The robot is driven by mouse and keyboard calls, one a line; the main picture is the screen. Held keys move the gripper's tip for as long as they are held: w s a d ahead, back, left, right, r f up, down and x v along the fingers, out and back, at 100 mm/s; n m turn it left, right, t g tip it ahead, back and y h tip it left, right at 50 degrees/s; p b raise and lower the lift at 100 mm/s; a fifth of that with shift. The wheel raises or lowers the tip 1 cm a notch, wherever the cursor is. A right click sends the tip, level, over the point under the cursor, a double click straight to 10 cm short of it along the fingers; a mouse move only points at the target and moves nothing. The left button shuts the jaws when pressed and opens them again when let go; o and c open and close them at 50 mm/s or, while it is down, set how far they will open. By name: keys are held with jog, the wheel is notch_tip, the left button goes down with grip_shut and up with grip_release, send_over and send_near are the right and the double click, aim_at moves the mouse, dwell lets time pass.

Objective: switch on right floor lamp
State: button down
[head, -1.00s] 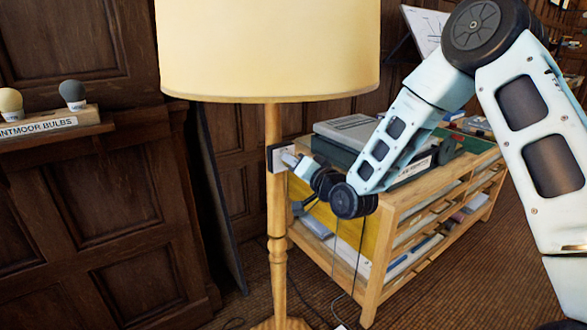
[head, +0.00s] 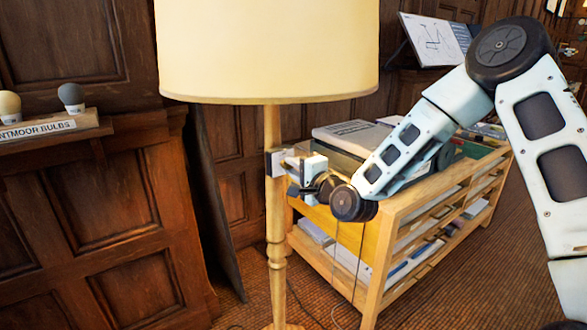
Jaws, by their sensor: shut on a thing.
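The floor lamp has a wide cream shade (head: 267,50) and a turned wooden pole (head: 274,220). A small pale switch box (head: 274,162) sits on the pole below the shade. My gripper (head: 287,161) reaches in from the right at the height of this box. It is shut on the switch at the box's right side. The switch is mostly hidden behind the fingers. I cannot tell from the shade whether the lamp is lit.
A wooden shelf unit (head: 380,245) with papers and boxes stands behind my wrist. A tilted drawing board (head: 435,38) is at the back right. A bulb display ledge (head: 45,130) is at left. Thin cords hang below my wrist.

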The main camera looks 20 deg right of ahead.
jog(key=shift+m, duration=0.3)
jog(key=c, duration=1.5)
grip_release()
jog(key=shift+s, duration=0.1)
